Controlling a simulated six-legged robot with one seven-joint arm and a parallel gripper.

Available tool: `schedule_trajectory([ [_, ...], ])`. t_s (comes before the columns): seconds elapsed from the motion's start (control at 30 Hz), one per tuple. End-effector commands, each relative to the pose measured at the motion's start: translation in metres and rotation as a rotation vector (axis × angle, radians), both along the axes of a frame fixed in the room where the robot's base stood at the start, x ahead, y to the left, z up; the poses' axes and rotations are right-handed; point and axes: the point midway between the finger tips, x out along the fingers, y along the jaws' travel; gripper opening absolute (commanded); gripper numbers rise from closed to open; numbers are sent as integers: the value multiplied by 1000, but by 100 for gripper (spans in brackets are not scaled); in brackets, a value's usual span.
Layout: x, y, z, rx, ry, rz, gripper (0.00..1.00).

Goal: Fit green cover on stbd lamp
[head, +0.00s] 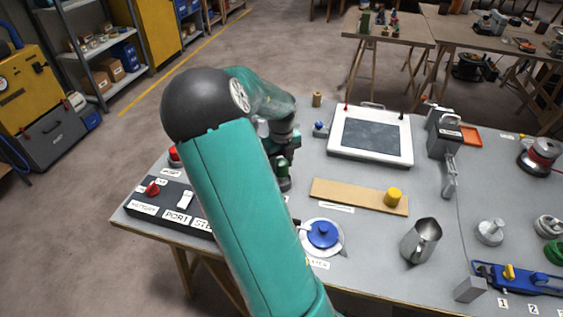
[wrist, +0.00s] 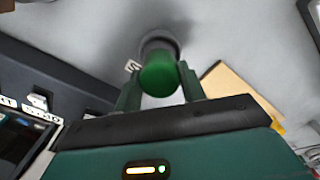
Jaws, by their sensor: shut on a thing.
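My gripper (wrist: 158,82) is shut on the green cover (wrist: 160,74), a small green cylinder held between its two fingers. In the head view my gripper (head: 284,172) is over the bench behind my arm, with the green cover showing at its lower end. A dark grey round shape lies just beyond the cover in the wrist view. I cannot tell whether it is the stbd lamp's base or a shadow, nor whether the cover touches it. A red lamp cover (head: 174,156) stands to the left, by a PORT label. My arm hides much of the area between.
A black switch panel (head: 165,208) lies at the bench's left end. To the right are a wooden board (head: 345,194) with a yellow cap (head: 393,197), a blue-lidded pot (head: 322,235), a metal jug (head: 421,241) and a white framed slate (head: 371,135). Grey bench is clear between them.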

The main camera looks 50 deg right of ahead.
Motion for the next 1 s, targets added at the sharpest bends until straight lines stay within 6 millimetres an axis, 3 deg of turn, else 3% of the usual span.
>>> schedule_trajectory([
  [1.0, 0, 0, -10, 0, 0, 0, 19],
])
